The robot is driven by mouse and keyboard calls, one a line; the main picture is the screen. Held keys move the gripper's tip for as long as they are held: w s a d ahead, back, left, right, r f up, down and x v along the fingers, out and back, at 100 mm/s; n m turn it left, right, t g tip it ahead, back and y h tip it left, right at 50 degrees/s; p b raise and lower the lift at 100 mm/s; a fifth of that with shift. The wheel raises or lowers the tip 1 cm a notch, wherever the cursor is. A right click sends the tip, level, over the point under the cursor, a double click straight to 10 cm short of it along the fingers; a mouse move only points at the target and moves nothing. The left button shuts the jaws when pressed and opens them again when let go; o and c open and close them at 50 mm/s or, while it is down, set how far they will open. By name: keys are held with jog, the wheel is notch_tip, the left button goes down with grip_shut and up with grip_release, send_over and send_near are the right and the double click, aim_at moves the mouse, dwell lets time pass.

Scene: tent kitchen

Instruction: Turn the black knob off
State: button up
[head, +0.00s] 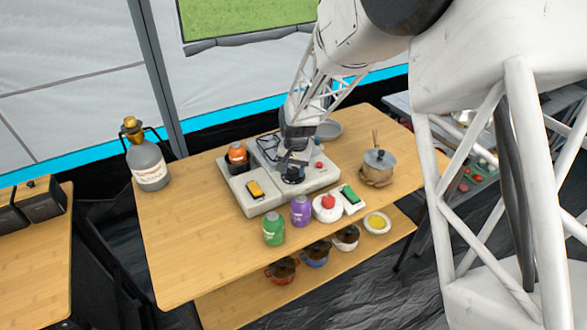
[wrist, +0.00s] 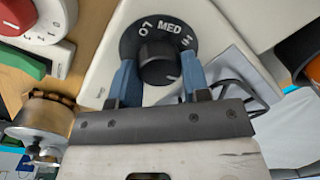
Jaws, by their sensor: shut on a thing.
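The black knob (wrist: 158,66) sits on a pale panel with a round dark dial whose white lettering includes MED. A light pointer mark on the knob faces the lower right in the wrist view. My gripper (wrist: 160,72) has one blue finger on each side of the knob and is shut on it. In the head view the black knob (head: 293,176) is on the pale panel unit on the wooden table, with my gripper (head: 290,160) just over it. The arm and fingers partly hide it there.
A red knob (head: 327,202) on a white base, a green block (head: 349,194), a yellow block (head: 255,189) and an orange-and-black item (head: 237,155) are nearby. Purple (head: 300,211) and green (head: 273,229) jars stand in front. A pot (head: 378,160) stands right.

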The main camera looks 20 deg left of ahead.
aim_at(296, 170)
jog(key=shift+m, duration=1.3)
jog(key=o, duration=0.9)
jog(key=shift+s+d+r, duration=0.1)
jog(key=shift+d+r, duration=0.05)
jog(key=shift+r, duration=1.8)
jog(key=shift+d+r, duration=0.1)
jog(key=shift+r, duration=1.85)
